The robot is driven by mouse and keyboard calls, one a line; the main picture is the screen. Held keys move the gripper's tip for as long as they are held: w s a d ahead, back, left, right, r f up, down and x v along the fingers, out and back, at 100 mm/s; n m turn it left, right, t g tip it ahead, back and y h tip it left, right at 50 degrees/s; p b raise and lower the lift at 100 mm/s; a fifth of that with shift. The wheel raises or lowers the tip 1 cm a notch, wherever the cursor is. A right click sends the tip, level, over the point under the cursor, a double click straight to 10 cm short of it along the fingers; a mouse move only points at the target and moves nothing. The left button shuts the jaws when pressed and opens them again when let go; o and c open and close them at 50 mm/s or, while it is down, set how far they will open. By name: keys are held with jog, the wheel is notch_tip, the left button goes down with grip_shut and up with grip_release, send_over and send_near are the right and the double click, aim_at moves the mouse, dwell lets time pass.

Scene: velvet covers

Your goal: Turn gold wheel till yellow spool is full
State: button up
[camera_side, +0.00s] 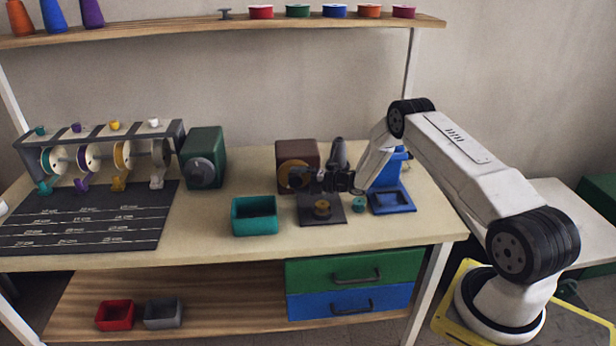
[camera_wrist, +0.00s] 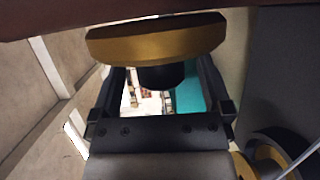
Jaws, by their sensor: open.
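The gold wheel (camera_side: 291,176) is on the front of a brown box (camera_side: 308,153). In the wrist view the gold wheel (camera_wrist: 155,41) crosses the top, with a dark hub below it. My gripper (camera_side: 318,179) is at the wheel, partly covering it in the side view. Its jaws (camera_wrist: 160,95) are open, one on each side of the dark hub; contact cannot be told. A yellow-wound spool (camera_side: 123,156) hangs in the rack at left; its fill is too small to judge. A small gold spool-like piece (camera_side: 322,208) sits on a dark plate below my gripper.
A teal bin (camera_side: 254,216) stands left of the dark plate (camera_side: 335,216), and a blue stand (camera_side: 392,198) stands right of it. A green box with a grey wheel (camera_side: 203,158) is beside the rack. A ruled black mat (camera_side: 85,220) lies at left.

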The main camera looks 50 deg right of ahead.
jog(key=shift+x, duration=0.8)
jog(key=c, duration=1.3)
jog(key=shift+t+y, duration=0.4)
jog(key=shift+t, duration=0.2)
jog(key=o, duration=1.3)
